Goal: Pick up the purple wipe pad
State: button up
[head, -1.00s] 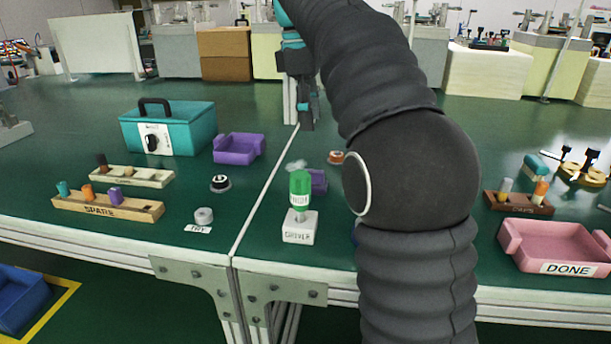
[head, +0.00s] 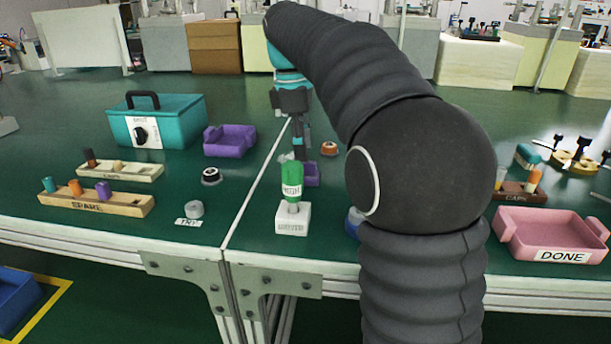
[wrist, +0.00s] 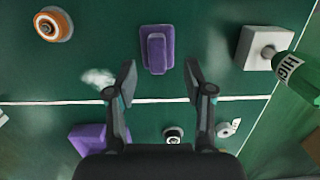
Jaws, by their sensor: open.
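The purple wipe pad (wrist: 157,54), a flat block with a raised grip bar along it, lies on the green bench top in the wrist view. In the head view the pad (head: 311,176) is partly hidden behind the green driver and my gripper. My gripper (wrist: 160,82) is open and empty, its two fingers apart. The pad shows just beyond the fingertips, roughly centred between them. In the head view my gripper (head: 300,152) hangs pointing down close to the pad; the exact height gap is hard to tell.
A green driver (head: 291,182) stands in a white block (head: 293,218) near the pad. An orange-rimmed round part (head: 329,148) lies on its other side. A white smear (wrist: 97,78) is beside the left finger. A purple tray (head: 230,141) and a teal box (head: 157,122) stand left.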

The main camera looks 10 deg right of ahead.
aim_at(306, 171)
jog(key=shift+d+f+b, duration=0.15)
jog(key=shift+f+b, duration=0.05)
jog(key=shift+f, duration=0.95)
jog(key=shift+d+f+b, duration=0.15)
jog(key=shift+f, duration=1)
grip_shut()
